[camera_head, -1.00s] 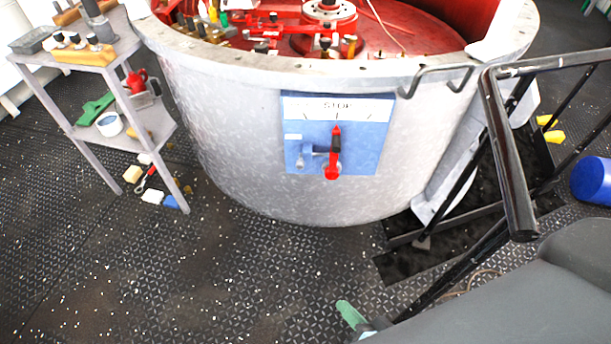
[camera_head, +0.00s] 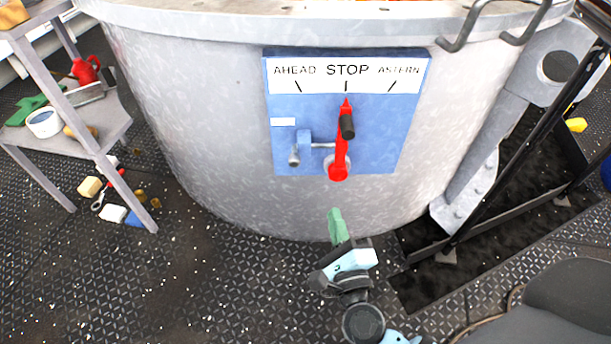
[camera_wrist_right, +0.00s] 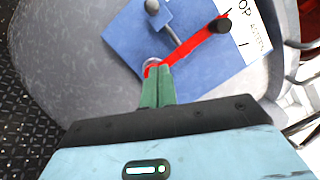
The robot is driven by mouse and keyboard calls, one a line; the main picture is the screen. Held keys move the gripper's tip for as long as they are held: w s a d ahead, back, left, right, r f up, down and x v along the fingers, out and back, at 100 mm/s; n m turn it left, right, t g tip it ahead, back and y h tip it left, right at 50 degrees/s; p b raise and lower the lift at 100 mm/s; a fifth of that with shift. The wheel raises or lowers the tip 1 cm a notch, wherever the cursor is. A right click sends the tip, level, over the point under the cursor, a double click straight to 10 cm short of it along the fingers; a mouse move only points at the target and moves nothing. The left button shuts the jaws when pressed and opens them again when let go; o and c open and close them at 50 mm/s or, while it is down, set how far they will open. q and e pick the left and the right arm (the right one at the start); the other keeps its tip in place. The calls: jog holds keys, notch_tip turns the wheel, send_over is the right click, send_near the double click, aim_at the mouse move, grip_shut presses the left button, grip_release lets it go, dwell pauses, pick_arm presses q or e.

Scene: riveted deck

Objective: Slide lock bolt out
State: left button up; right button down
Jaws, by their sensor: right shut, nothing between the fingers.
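The lock bolt (camera_head: 315,146) is a grey metal rod with a small knob at its left end, lying across the blue plate (camera_head: 382,148) on the drum's side. Its right end reaches the red lever (camera_head: 341,150); whether it enters the lever I cannot tell. The lever stands upright with a black grip, pointing at STOP. The bolt also shows in the right wrist view (camera_wrist_right: 163,18). My right gripper (camera_head: 335,213) has green fingers, closed together and empty, below the plate and apart from the bolt. In the right wrist view its fingertips overlap the lever's pivot. My left gripper is out of view.
The grey drum (camera_head: 205,120) fills the back. A shelf (camera_head: 105,135) with a red can and a white tub stands left, with small items on the floor below it. A black railing (camera_head: 535,130) stands right.

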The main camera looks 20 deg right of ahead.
jog(key=w+r, duration=0.1)
jog(key=w, duration=0.6)
jog(key=w+r+b, duration=0.1)
jog(key=w, duration=0.3)
jog(key=shift+a+r, duration=0.25)
jog(key=shift+r, duration=0.05)
jog(key=shift+w+a+r, duration=0.1)
jog(key=shift+a+r, duration=0.1)
jog(key=shift+a, duration=0.2)
jog(key=shift+a, duration=0.1)
jog(key=shift+w+a, duration=0.1)
jog(key=shift+a, duration=0.15)
jog(key=w+a, duration=0.2)
jog(key=a, duration=0.4)
jog(key=shift+w+a, duration=0.15)
jog(key=shift+w, duration=0.05)
